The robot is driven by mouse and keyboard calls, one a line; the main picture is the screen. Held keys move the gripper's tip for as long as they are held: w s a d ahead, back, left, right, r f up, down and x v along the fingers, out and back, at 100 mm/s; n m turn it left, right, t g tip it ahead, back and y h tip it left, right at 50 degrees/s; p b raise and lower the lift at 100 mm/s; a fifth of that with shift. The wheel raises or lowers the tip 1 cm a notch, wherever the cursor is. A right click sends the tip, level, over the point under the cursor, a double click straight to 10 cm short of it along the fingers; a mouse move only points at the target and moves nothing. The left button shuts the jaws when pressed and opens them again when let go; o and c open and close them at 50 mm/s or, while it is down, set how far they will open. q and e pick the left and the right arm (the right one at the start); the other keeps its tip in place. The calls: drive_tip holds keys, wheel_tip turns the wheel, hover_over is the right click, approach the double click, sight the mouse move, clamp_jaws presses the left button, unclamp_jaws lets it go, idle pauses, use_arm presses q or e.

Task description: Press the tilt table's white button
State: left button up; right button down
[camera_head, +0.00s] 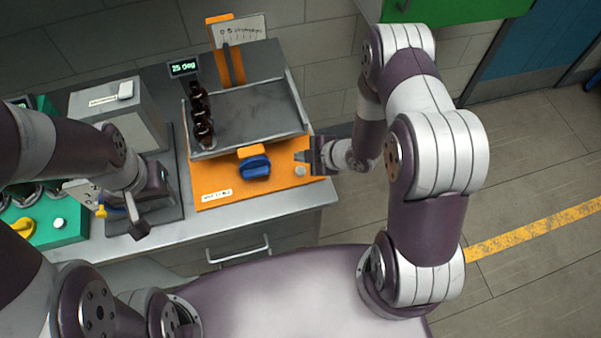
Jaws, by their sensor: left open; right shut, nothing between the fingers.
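The tilt table has an orange base (222,199) with a grey metal tray (255,112) above it. Its white button (300,171) is a small round knob at the front right of the base. A blue knob (255,167) is to its left. My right gripper (300,157) is shut and empty, pointing left, with its tips close to the button; I cannot tell whether they touch it. My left gripper (136,222) is open, left of the tilt table, partly hidden by its own arm. A small display (184,67) reads 25 deg.
Several dark amber bottles (201,114) stand along the tray's left side. A grey box (118,112) stands left of the table. A green device (62,238) with a yellow knob (24,227) is further left. The grey counter's front strip is clear.

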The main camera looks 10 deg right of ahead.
sight(303, 172)
use_arm(q)
drive_tip(key=shift+f+b, duration=1.25)
drive_tip(key=shift+f, duration=0.45)
use_arm(e)
drive_tip(key=shift+f, duration=1.95)
use_arm(q)
drive_tip(key=shift+f, duration=0.1)
use_arm(e)
drive_tip(key=shift+f, duration=0.1)
use_arm(q)
drive_tip(key=shift+f+b, duration=0.3)
drive_tip(key=shift+b, duration=0.05)
use_arm(e)
drive_tip(key=shift+f, duration=0.3)
use_arm(q)
drive_tip(key=shift+f+b, duration=0.4)
drive_tip(key=shift+b, duration=0.05)
use_arm(e)
drive_tip(key=shift+f, duration=0.5)
use_arm(q)
drive_tip(key=shift+r, duration=0.1)
use_arm(e)
drive_tip(key=shift+r, duration=0.15)
use_arm(q)
drive_tip(key=shift+r+p, duration=0.65)
drive_tip(key=shift+p, duration=0.1)
use_arm(e)
drive_tip(key=shift+r, duration=0.8)
